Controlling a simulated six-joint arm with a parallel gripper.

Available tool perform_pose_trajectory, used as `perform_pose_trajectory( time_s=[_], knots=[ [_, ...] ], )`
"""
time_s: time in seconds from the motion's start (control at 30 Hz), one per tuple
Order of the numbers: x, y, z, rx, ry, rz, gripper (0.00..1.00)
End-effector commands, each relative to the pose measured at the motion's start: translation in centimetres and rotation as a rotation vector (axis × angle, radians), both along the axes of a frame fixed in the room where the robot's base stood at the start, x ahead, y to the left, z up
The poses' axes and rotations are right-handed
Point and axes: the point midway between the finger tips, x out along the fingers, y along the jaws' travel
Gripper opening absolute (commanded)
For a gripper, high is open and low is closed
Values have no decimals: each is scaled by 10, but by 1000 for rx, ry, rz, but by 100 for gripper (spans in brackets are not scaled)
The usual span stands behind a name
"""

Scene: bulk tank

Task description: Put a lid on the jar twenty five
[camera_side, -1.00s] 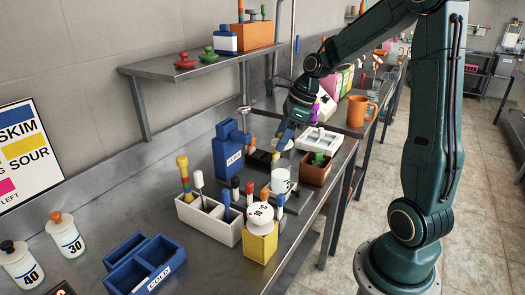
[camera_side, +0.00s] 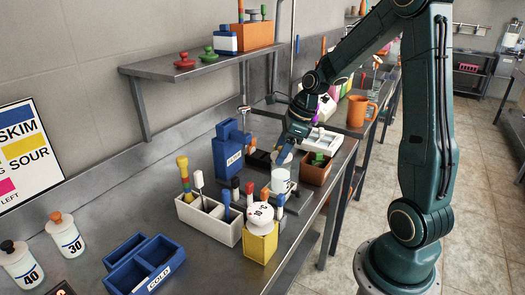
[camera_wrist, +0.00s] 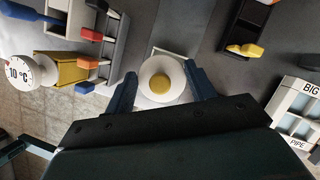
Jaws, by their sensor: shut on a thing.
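My gripper (camera_side: 286,150) is shut on a round white lid with a yellow knob (camera_wrist: 163,82). In the wrist view the lid sits between the two fingers. In the side view the lid (camera_side: 288,158) shows as a pale disc, partly hidden by the fingers. A whitish jar (camera_side: 280,181) stands on the bench just below the gripper. I cannot read a number on this jar. In the wrist view the held lid hides most of what lies below it. Whether lid and jar touch, I cannot tell.
A blue container (camera_side: 228,150), a white holder with colored tools (camera_side: 222,230) and a yellow block with a round dial (camera_side: 260,243) stand close by. An orange-brown box (camera_side: 316,172) and a white tray (camera_side: 322,140) are behind. Jars 40 (camera_side: 22,268) and 30 (camera_side: 66,238) stand far left.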

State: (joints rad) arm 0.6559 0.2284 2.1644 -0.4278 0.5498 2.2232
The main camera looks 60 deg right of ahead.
Motion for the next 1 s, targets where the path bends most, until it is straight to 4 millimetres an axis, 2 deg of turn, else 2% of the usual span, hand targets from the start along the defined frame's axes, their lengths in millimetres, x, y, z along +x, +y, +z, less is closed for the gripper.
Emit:
perform_pose_trajectory(
  time_s=[0.4, 0.83, 0.87, 0.97, 1.0],
  knots=[
    [0, 0, -15, 1, 0, 0, 34],
    [0, 0, -16, 0, 0, 0, 34],
    [0, 0, -16, 0, 0, 0, 57],
    [0, 0, -16, 0, 0, 0, 77],
    [0, 0, -16, 0, 0, 0, 80]
  ],
)
